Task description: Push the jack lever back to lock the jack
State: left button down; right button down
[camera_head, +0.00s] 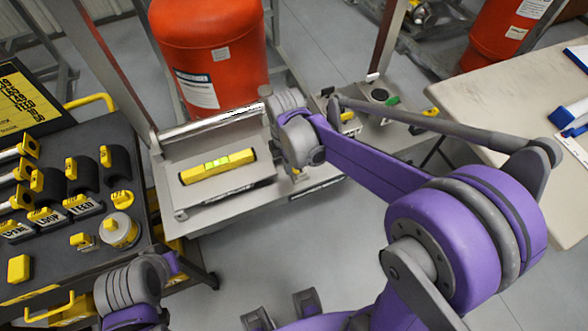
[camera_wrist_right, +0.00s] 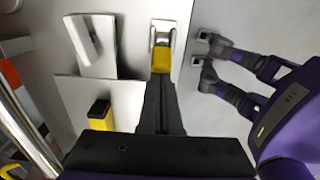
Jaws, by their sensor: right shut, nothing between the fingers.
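The jack lever (camera_wrist_right: 162,60) shows in the right wrist view as a yellow piece in a metal bracket at the edge of the grey skid (camera_wrist_right: 137,20). My right gripper (camera_wrist_right: 160,85) is shut and empty. Its fingertips overlap the near end of the yellow piece in this view; I cannot tell whether they touch it. In the head view, my right gripper (camera_head: 296,165) is at the skid's front edge, right of the yellow spirit level (camera_head: 217,166), and its wrist hides most of the lever area. My left wrist shows at lower left, but its fingers are not visible.
A red tank (camera_head: 210,50) stands behind the skid. A tool cart (camera_head: 75,210) with yellow and black parts is at left. A pale table (camera_head: 500,95) is at right. Open floor (camera_head: 300,235) lies in front of the skid.

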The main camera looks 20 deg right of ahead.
jog(key=shift+d, duration=1.75)
pick_arm(q)
jog(key=shift+f, duration=0.1)
